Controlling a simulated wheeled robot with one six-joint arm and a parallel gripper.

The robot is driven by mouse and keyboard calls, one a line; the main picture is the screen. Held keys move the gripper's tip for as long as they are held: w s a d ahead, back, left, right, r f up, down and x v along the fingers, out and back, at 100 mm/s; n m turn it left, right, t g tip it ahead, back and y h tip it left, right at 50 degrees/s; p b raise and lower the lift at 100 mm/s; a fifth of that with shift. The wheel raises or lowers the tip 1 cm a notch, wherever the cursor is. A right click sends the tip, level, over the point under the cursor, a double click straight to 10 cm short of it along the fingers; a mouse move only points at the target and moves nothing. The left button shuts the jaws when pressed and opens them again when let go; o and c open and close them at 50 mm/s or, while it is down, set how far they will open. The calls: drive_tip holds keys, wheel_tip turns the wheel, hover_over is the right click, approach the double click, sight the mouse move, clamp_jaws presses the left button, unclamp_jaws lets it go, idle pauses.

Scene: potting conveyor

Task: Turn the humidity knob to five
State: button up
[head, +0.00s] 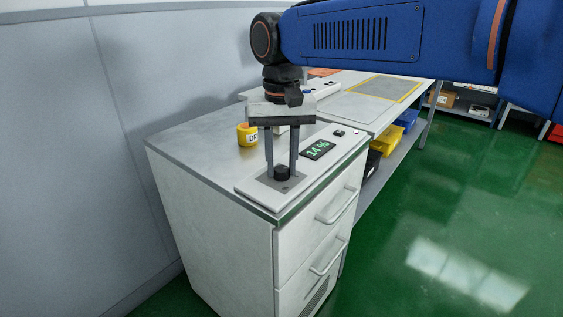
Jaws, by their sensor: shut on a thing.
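The black humidity knob (282,173) stands on a pale control panel (254,190) on top of the white cabinet. My gripper (281,168) points straight down over it, and its two grey fingers are shut on the knob from both sides. A small display (318,150) on the same panel, right of the fingers, shows green digits that look like 14 %. The fingers hide part of the knob. I cannot make out a pointer or scale marks around it.
A yellow roll-like object with a label (247,134) stands on the cabinet top, left of my gripper. Small buttons (339,133) sit on the panel's far end. A bench with a yellow-edged mat (383,88) is behind. Yellow bins (388,139) sit below it. Green floor at right is clear.

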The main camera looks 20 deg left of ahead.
sight(282, 168)
drive_tip(key=o, duration=1)
drive_tip(key=shift+o, duration=0.2)
drive_tip(key=shift+r, duration=0.1)
wheel_tip(282, 168, up, 17)
drive_tip(key=shift+r, duration=0.15)
